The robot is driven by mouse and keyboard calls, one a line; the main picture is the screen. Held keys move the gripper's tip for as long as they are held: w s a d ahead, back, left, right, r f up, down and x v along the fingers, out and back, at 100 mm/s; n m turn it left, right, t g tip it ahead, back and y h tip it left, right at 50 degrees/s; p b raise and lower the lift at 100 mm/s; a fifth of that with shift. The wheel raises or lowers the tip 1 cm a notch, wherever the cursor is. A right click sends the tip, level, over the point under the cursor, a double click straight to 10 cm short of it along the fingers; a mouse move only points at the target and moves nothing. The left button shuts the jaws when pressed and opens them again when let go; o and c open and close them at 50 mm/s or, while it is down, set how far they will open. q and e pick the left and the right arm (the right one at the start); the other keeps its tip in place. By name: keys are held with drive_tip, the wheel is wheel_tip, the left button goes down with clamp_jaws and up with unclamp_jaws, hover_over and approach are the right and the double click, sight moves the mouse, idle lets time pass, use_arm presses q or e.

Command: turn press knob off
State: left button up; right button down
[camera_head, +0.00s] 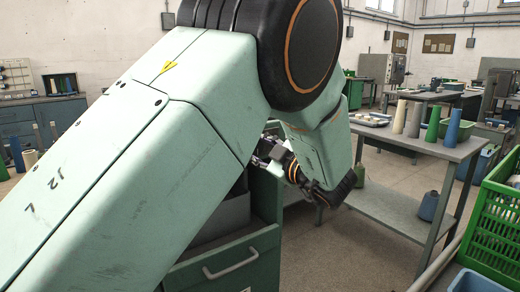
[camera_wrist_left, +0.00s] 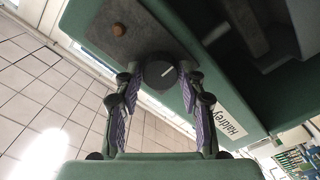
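A round black knob (camera_wrist_left: 168,74) with a white line on its face shows in the left wrist view. It sits on a grey plate (camera_wrist_left: 100,27) on a green machine panel. My left gripper (camera_wrist_left: 163,80) has its purple-padded fingers spread, one on each side of the knob, their tips close to its rim. I cannot tell whether they touch it. In the head view my left arm fills the middle, and its fingertips and the knob are hidden behind it. My right gripper is not in view.
A small brown round button (camera_wrist_left: 119,29) is on the same plate. A label reading "Haidrey" (camera_wrist_left: 231,121) is on the panel. In the head view, a green cabinet (camera_head: 225,265) is below my arm, a table (camera_head: 420,143) with cones stands right, and a green crate (camera_head: 492,228) is at the right edge.

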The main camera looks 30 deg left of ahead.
use_arm(q)
drive_tip(key=shift+o, duration=1.4)
drive_tip(key=shift+r, duration=0.5)
wheel_tip(320, 180, up, 9)
drive_tip(key=shift+d, duration=0.1)
